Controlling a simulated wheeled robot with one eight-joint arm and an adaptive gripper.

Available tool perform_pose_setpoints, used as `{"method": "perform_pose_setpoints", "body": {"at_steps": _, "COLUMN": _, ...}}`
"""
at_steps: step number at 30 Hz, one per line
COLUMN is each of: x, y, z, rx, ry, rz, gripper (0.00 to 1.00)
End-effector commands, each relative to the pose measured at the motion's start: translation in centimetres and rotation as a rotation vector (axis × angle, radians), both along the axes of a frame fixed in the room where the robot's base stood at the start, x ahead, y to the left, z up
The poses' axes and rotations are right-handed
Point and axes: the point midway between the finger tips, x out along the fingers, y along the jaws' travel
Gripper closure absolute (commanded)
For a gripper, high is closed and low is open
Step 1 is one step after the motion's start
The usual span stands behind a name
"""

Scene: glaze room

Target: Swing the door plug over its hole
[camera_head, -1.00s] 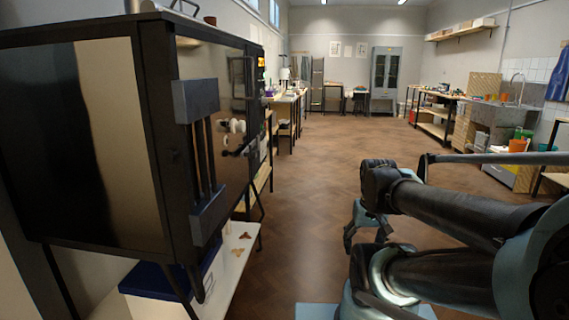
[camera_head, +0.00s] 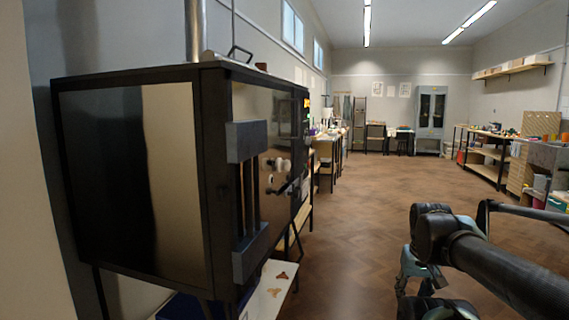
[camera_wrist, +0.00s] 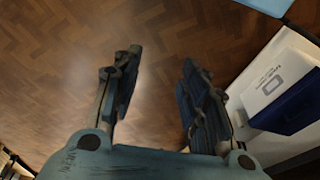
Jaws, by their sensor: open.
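A dark kiln (camera_head: 130,180) stands at the left in the head view, with a black frame and shiny side panels. Its narrow front faces right and carries pale round fittings (camera_head: 280,165), seen at a steep slant. I cannot make out the door plug or its hole for certain. A grey bracketed set of upright bars (camera_head: 247,200) is at the near front corner. My gripper (camera_wrist: 162,62) is open and empty over the wooden floor in the wrist view. In the head view it hangs low, right of the kiln and apart from it, partly cut off by the lower edge.
Below the kiln is a pale shelf (camera_head: 272,290) with small brown three-armed pieces. Benches line the left and right walls. The middle floor (camera_head: 380,200) is clear.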

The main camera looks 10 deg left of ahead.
Motion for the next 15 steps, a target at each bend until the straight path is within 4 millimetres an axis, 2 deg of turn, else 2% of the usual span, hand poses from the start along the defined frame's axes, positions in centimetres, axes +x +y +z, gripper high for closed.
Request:
{"method": "perform_pose_setpoints", "body": {"at_steps": 1, "x": 0.5, "y": 0.2, "z": 0.9, "rx": -0.001, "ry": -0.001, "rz": 0.016, "gripper": 0.8}}
{"method": "perform_pose_setpoints", "body": {"at_steps": 3, "x": 1.5, "y": 0.5, "z": 2.4, "rx": -0.003, "ry": -0.001, "rz": 0.05, "gripper": 0.96}}
{"method": "perform_pose_setpoints", "body": {"at_steps": 4, "x": 2.0, "y": 0.8, "z": 3.1, "rx": -0.004, "ry": -0.001, "rz": 0.068, "gripper": 1.0}}
{"method": "perform_pose_setpoints", "body": {"at_steps": 15, "x": 9.4, "y": 5.4, "z": 15.1, "rx": -0.025, "ry": -0.009, "rz": 0.365, "gripper": 1.0}}
